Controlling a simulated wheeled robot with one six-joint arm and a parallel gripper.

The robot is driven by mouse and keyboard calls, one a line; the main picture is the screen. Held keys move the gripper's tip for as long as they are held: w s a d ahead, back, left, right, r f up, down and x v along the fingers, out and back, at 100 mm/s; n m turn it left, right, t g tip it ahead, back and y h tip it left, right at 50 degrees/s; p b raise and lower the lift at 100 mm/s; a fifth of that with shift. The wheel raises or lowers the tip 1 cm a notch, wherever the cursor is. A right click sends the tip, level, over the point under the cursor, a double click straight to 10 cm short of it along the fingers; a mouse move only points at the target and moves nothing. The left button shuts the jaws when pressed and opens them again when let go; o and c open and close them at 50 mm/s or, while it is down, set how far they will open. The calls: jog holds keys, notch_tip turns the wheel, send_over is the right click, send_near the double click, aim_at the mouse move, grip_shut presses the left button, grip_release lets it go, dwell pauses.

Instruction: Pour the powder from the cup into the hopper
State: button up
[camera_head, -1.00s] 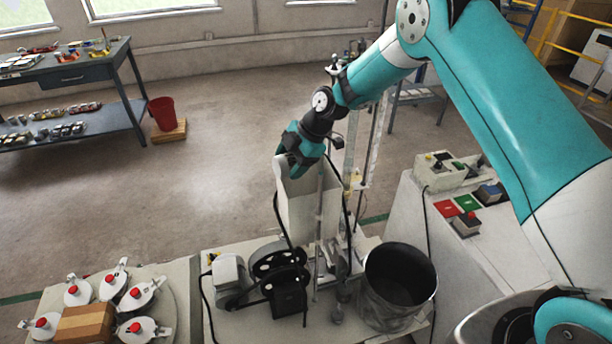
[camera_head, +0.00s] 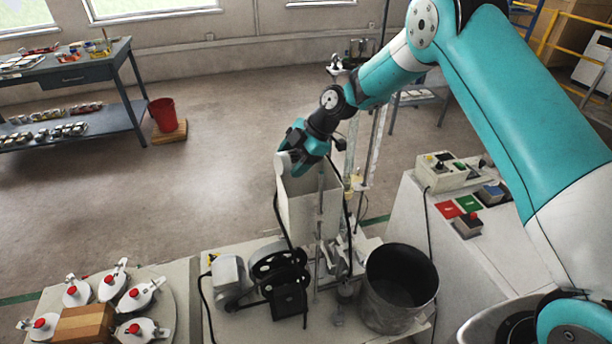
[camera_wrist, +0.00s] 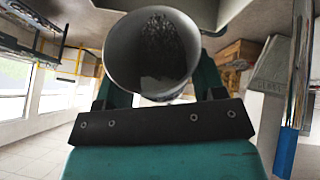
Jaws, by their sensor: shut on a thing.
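My gripper (camera_head: 293,160) is at the top of the tall white hopper (camera_head: 308,208), over its rim. It is shut on a pale cup (camera_head: 282,162), which is mostly hidden by the gripper in the head view. In the wrist view the cup (camera_wrist: 118,52) fills the middle, held between the teal fingers, with its mouth facing the camera. Dark grey powder (camera_wrist: 160,48) shows inside it, along the inner wall. The hopper's inside is mostly hidden from the head view, so I cannot tell whether powder lies in it.
A machine with black wheels (camera_head: 278,268) stands by the hopper's foot. A dark metal bucket (camera_head: 398,290) is to its right. Several white canisters with red knobs (camera_head: 108,286) stand at lower left. A control box with coloured buttons (camera_head: 466,208) is at right.

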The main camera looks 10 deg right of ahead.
jog(key=shift+w+d+r+y+b, duration=0.15)
jog(key=shift+d+y+b, duration=0.3)
jog(key=shift+y, duration=0.25)
dwell(2.0)
